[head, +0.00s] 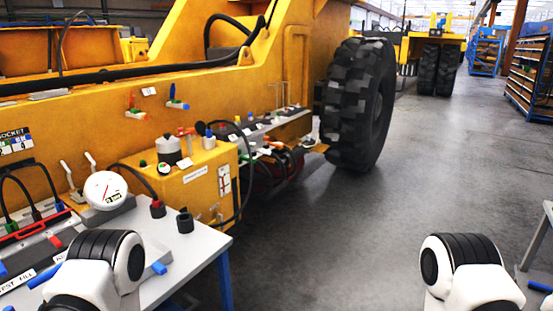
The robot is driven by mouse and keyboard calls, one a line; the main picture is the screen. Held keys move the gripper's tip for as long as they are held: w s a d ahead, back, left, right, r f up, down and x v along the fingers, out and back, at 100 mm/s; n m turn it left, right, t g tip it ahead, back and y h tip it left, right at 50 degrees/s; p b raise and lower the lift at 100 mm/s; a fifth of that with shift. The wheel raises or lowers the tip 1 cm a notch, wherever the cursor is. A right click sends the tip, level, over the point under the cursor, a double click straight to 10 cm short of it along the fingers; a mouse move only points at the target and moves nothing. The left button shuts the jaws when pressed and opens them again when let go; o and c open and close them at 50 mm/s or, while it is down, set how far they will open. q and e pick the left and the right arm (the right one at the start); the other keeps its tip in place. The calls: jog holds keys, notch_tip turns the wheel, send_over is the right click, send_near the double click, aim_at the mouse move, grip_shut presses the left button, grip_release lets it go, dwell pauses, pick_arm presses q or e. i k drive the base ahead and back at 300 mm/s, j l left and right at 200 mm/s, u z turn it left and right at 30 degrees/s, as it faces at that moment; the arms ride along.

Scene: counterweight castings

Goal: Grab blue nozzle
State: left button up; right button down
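Which item is the blue nozzle is unclear from this view. A blue rod-like piece (45,277) lies on the grey table at the lower left, partly behind my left arm. Another blue end (158,268) shows on the arm's other side; I cannot tell whether they are one thing. A small bottle-like fitting with a blue top (209,137) stands on the yellow box. A blue-handled valve (178,104) sits on the yellow machine side. Only my arm links show at the bottom left and bottom right; both grippers are out of view.
The grey table (210,245) holds a white gauge (105,190), a dark cylinder (185,221) and a hose panel. The yellow box (190,190) stands behind it. A large black tyre (358,105) is beyond. The grey floor (350,240) in the middle is clear.

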aim_at(209, 130)
jog(key=i+l+z, duration=0.4)
jog(key=i, duration=0.45)
jog(key=i+z, duration=0.35)
jog(key=i, duration=0.5)
